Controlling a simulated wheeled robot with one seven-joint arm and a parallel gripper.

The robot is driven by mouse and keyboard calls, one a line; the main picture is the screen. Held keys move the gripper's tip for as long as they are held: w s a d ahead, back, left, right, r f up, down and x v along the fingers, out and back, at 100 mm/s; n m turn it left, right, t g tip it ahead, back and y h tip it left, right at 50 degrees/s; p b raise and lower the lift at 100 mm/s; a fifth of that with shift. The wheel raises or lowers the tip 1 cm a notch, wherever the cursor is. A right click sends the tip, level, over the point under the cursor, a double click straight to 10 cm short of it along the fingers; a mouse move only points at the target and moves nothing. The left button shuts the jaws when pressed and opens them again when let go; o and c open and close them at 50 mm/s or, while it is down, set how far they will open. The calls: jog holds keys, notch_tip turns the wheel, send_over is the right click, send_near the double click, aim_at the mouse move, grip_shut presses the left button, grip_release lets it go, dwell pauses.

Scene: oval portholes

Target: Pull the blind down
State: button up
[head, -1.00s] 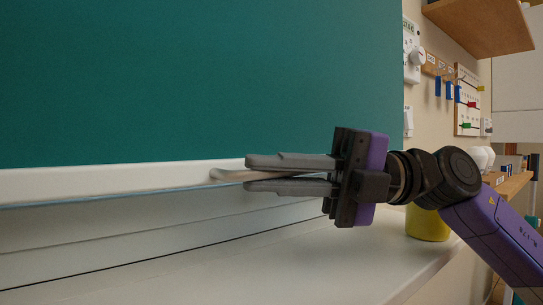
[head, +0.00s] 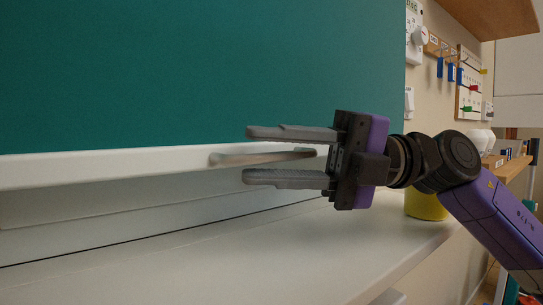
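The blind (head: 200,75) is a teal sheet that fills the upper left of the head view. Its white bottom bar (head: 100,168) hangs a little above the white sill (head: 270,260). A pale, narrow pull handle (head: 262,157) sits on the bar. My gripper (head: 248,155) is open, with one finger above the handle and one below it. Gaps show between the handle and both fingers. The handle's right end lies between the fingers near the palm.
A yellow pot (head: 426,205) stands at the sill's right end, behind my arm. A wooden shelf (head: 490,15) juts out at top right.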

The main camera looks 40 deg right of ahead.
notch_tip(320, 180, up, 20)
jog(key=p, duration=0.5)
jog(key=shift+p, duration=0.3)
jog(key=shift+d, duration=0.15)
jog(key=p+v, duration=0.1)
jog(key=v, duration=0.7)
jog(key=shift+s+d+p, duration=0.2)
jog(key=shift+d+p, duration=0.1)
jog(key=shift+f, duration=0.15)
jog(key=shift+p, duration=0.3)
dwell(0.3)
